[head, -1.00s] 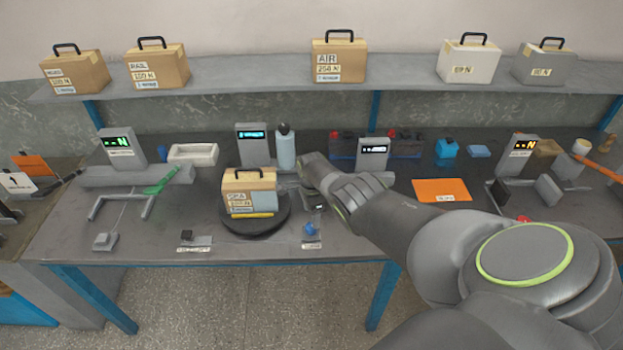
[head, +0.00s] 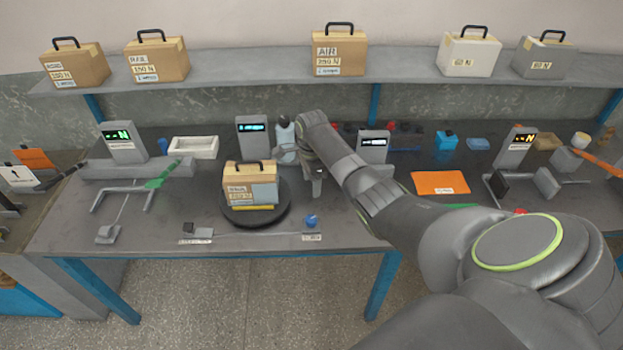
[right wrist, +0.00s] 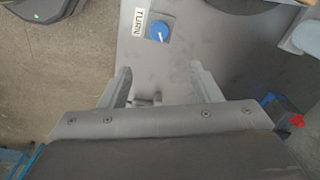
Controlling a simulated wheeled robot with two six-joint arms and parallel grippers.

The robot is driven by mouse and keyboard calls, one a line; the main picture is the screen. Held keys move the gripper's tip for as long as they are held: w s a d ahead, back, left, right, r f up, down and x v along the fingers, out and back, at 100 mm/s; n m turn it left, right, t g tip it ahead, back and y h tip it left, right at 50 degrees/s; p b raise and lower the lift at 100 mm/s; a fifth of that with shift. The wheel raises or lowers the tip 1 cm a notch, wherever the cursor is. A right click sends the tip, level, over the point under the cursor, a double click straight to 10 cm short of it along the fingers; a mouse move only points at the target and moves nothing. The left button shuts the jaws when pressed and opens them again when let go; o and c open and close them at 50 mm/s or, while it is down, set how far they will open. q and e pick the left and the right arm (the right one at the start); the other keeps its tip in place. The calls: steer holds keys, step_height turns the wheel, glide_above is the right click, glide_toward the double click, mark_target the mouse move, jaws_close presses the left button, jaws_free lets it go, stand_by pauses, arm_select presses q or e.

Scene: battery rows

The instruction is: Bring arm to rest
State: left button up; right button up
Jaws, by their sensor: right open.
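My right arm reaches in from the lower right of the head view. Its gripper (head: 302,168) is above the bench, just right of the turntable (head: 255,218) that carries a tan case (head: 250,186). In the right wrist view the two fingers (right wrist: 162,88) stand wide apart with nothing between them. A blue knob (right wrist: 159,30) beside a TURN label lies beyond the fingertips, apart from them. The knob also shows in the head view (head: 310,220), in front of the gripper. My left gripper is not in view.
An orange sheet (head: 440,183) lies right of the forearm. Cases line the shelf (head: 230,72) above.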

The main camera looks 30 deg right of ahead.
steer(key=shift+r, duration=0.3)
stand_by(0.4)
